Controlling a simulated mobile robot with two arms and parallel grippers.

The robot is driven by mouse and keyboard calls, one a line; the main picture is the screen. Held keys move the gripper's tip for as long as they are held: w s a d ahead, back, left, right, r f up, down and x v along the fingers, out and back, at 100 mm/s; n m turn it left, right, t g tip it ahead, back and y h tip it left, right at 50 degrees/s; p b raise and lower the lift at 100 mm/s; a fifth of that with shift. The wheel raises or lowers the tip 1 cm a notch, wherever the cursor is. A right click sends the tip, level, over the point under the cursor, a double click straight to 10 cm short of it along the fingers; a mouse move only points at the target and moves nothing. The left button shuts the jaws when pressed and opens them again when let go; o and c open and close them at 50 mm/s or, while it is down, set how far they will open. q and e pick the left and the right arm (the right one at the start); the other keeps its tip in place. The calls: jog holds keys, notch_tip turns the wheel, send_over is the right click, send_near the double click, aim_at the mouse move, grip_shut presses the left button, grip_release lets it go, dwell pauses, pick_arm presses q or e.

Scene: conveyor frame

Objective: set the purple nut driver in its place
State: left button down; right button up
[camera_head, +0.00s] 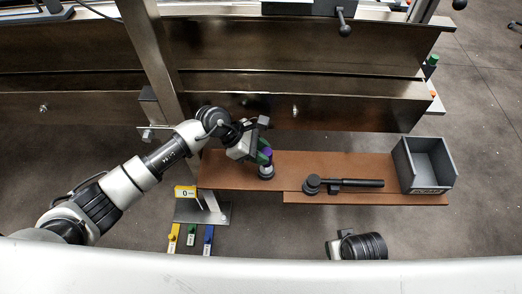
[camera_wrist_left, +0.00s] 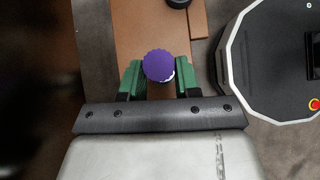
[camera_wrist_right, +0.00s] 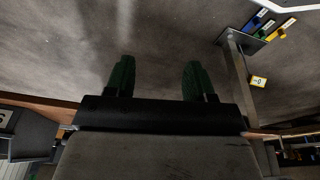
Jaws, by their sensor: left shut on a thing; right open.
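The purple nut driver (camera_head: 268,153) is at the left part of the brown shelf. My left gripper (camera_head: 262,156) is shut on it from the left. In the left wrist view its round purple top (camera_wrist_left: 159,65) sits between the green fingertips of my left gripper (camera_wrist_left: 159,80). A dark round holder (camera_head: 266,173) shows just below the driver in the head view. I cannot tell whether the driver is in it or above it; the lower shaft is hidden. My right gripper (camera_wrist_right: 157,80) is open and empty, above the floor.
The brown shelf (camera_head: 230,170) also bears a dark round piece (camera_head: 312,184) with a black-handled tool (camera_head: 358,183) beside it, and a grey bin (camera_head: 405,172) at the right. A metal post (camera_head: 150,45) stands at the left. Yellow, green and blue tags (camera_head: 191,236) are near the post's foot.

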pick_arm(q)
jog(key=shift+f, duration=0.15)
pick_arm(e)
jog(key=shift+w+r, duration=0.2)
jog(key=shift+r, duration=0.55)
pick_arm(q)
jog(key=c, duration=0.7)
grip_release()
pick_arm(e)
jog(key=shift+f, duration=0.1)
pick_arm(q)
jog(key=v, duration=0.7)
jog(key=shift+a, duration=0.15)
pick_arm(e)
jog(key=x, duration=0.2)
jog(key=shift+s+f, duration=0.3)
jog(key=shift+f, duration=0.1)
